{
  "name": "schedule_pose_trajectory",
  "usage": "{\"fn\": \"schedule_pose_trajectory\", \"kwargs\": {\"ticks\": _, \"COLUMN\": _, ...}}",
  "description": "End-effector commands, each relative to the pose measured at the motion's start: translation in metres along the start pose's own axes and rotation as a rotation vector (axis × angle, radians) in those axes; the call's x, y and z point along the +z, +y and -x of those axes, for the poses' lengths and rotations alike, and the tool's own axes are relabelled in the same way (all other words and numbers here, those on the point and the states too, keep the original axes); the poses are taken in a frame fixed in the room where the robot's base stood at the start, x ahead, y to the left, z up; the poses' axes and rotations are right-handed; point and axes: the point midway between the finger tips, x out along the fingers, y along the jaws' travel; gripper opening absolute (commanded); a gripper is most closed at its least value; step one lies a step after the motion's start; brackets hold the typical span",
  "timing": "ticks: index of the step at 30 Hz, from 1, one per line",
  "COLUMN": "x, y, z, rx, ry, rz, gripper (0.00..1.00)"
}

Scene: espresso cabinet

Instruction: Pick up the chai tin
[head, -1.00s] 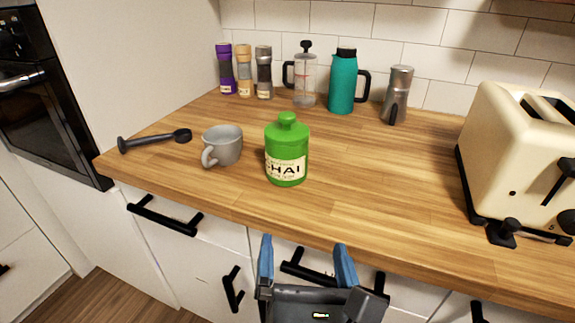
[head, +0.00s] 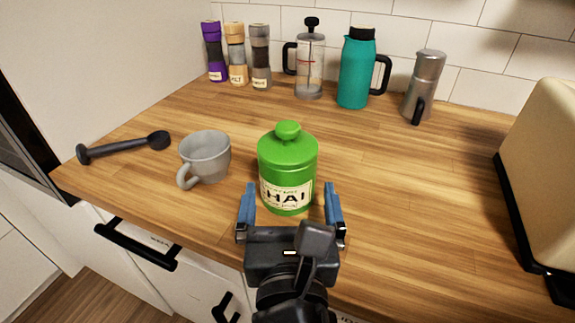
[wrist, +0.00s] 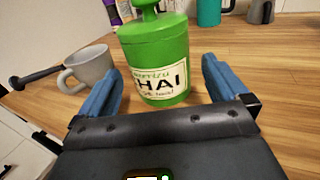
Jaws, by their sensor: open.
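The green chai tin (head: 288,170) stands upright on the wooden counter, its label facing me and a knobbed lid on top. My gripper (head: 290,200) is open at the near side of the tin, with one blue finger to the left and one to the right of its front. In the wrist view the tin (wrist: 155,60) stands ahead, between and just beyond the fingertips (wrist: 163,78). The gripper holds nothing. I cannot tell whether either finger touches the tin.
A grey mug (head: 206,157) stands close left of the tin, with a black scoop-like tool (head: 125,147) farther left. Spice jars (head: 236,55), a French press (head: 310,65), a teal jug (head: 356,72) and a moka pot (head: 424,85) line the back. A cream toaster (head: 545,170) stands right.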

Motion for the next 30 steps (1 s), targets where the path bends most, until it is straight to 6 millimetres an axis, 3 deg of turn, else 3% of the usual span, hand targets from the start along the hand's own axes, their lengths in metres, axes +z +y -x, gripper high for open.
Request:
{"fn": "schedule_pose_trajectory", "kwargs": {"ticks": 18, "x": -0.003, "y": 0.003, "z": -0.071, "rx": -0.001, "ry": -0.001, "rz": -0.001, "gripper": 1.0}}
{"fn": "schedule_pose_trajectory", "kwargs": {"ticks": 27, "x": -0.003, "y": 0.003, "z": -0.076, "rx": 0.0, "ry": 0.0, "rz": 0.0, "gripper": 1.0}}
{"fn": "schedule_pose_trajectory", "kwargs": {"ticks": 30, "x": -0.003, "y": 0.003, "z": -0.075, "rx": 0.0, "ry": 0.0, "rz": 0.0, "gripper": 0.91}}
